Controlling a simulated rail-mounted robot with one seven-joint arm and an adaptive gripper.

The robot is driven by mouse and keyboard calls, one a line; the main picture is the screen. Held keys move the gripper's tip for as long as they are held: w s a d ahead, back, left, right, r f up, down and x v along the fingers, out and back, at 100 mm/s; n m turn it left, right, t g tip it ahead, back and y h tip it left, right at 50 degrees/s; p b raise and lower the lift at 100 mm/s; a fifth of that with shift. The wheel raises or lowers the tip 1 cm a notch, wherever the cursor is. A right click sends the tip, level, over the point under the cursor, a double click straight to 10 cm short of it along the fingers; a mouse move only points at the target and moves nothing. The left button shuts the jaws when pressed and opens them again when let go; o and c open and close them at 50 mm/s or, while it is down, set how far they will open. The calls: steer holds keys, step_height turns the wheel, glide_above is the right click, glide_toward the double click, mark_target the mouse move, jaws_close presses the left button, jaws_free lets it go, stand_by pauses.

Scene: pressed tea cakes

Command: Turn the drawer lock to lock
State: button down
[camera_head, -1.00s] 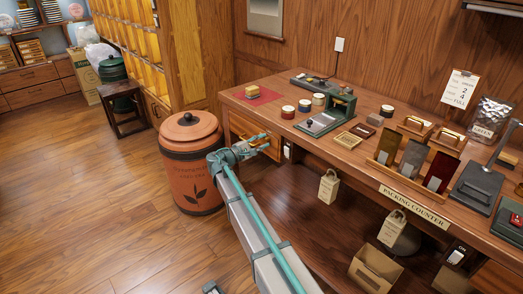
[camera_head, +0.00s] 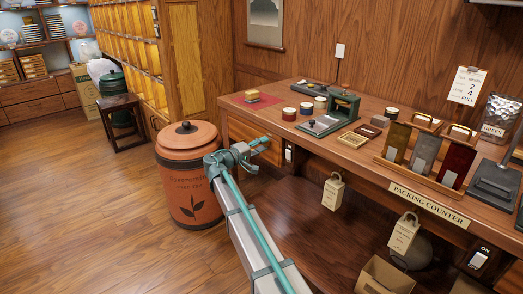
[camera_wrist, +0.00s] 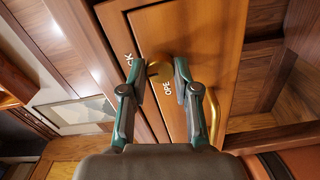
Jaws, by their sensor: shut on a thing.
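The brass drawer lock knob (camera_wrist: 157,68) is on the wooden drawer front (camera_wrist: 205,30) in the wrist view. My gripper (camera_wrist: 157,70) is shut on the knob, one finger on each side. Partly hidden white lettering shows on both sides of the knob: an end reading "CK" (camera_wrist: 127,59) at left and "OPE" (camera_wrist: 167,88) below right. A curved brass drawer handle (camera_wrist: 214,122) is right of the fingers. In the head view my gripper (camera_head: 259,144) is at the drawer (camera_head: 240,130) under the counter's left end; the knob is hidden there.
The counter (camera_head: 300,92) above holds tins, a press and sample racks. Open floor lies to the left.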

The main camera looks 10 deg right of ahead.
stand_by(0.3)
steer(key=c, duration=0.8)
jaws_free()
steer(key=shift+c, duration=0.2)
steer(key=v, duration=1.2)
steer(key=shift+s+f, duration=0.1)
